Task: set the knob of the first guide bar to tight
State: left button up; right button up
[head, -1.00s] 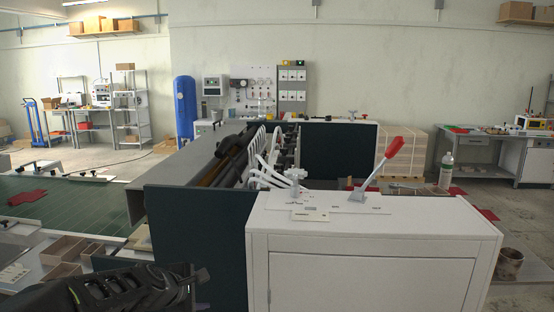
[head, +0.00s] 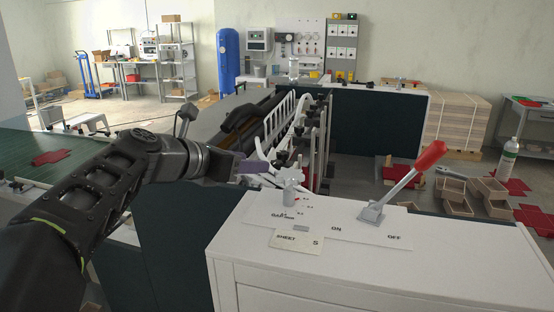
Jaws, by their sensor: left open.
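The guide bars (head: 318,140) are upright metal bars with small knobs, in a row behind the white cabinet. My right gripper is not in view.
The white cabinet (head: 300,262) stands in front, with a grey knob (head: 289,192) and a red-handled lever (head: 402,180) on top. White curved arms (head: 282,118) and dark rollers (head: 245,130) lie beyond my gripper. A dark green panel (head: 360,125) closes the far side.

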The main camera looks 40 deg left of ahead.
aim_at(273, 163)
pick_arm(q)
jog(key=shift+s, duration=0.15)
jog(key=shift+p+x, duration=0.75)
jog(key=shift+x, duration=3.25)
jog(key=shift+c, duration=0.2)
grip_shut()
